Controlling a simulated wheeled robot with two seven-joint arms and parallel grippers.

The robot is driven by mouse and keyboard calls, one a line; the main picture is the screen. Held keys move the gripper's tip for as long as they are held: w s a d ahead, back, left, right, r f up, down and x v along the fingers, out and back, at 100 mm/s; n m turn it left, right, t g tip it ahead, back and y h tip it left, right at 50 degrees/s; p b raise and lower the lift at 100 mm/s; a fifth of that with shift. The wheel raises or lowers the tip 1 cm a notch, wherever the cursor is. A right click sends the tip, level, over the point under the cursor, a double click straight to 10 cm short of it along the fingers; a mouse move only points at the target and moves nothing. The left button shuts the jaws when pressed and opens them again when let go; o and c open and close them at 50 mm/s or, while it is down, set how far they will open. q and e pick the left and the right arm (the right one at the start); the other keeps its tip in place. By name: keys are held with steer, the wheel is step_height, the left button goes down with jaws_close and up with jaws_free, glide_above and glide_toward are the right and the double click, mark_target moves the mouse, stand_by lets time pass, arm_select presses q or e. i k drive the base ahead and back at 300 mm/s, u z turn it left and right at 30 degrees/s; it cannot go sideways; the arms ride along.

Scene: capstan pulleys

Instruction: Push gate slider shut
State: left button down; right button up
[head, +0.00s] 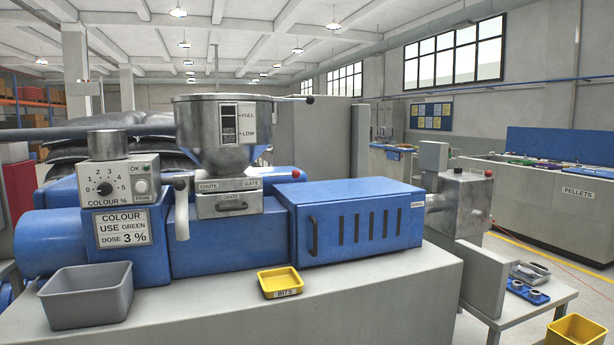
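The gate slider shows under the metal hopper (222,130) as a thin plate with a short rod that ends in a red knob (295,174). The knob sticks out to the right of the GATE label (252,183). How far the slider sits in its slot is too small to tell. A CHUTE label (208,187) is on the left of the same block, above a drawer-like part marked DRAIN (230,204). Neither of my grippers shows in the head view.
A pale chute spout (182,215) hangs left of the block. A dial box (118,180) stands further left. A blue cover (350,222) lies right of the knob. A grey bin (88,297) and yellow tray (281,283) sit on the front ledge, with bare room between.

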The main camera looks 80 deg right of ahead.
mark_target(294, 174)
steer(key=z, duration=1.8)
